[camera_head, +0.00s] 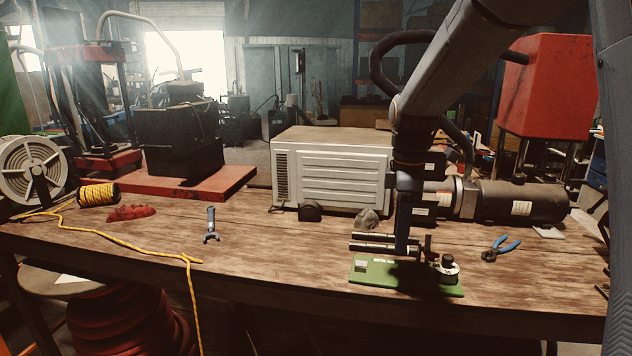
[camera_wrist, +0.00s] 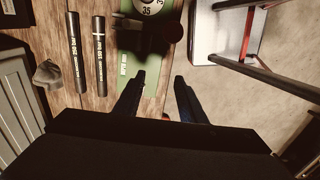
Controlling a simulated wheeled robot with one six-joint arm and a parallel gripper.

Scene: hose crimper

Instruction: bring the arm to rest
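My gripper (camera_head: 404,248) hangs from my arm just above the green base plate (camera_head: 372,273) of the crimper on the workbench. The green plate (camera_wrist: 127,72) lies beyond the left finger. A round dial (camera_head: 447,266) stands at the plate's right end; it also shows in the wrist view (camera_wrist: 149,5). Two dark cylinders (camera_head: 371,241) lie side by side beside the plate; they are clearer in the wrist view (camera_wrist: 99,50). My gripper hides part of the crimper.
Blue-handled pliers (camera_head: 501,248) lie right of the plate. A grey lump (camera_head: 367,219) and a white ribbed box (camera_head: 330,169) stand behind. The bench between tool and plate is clear.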

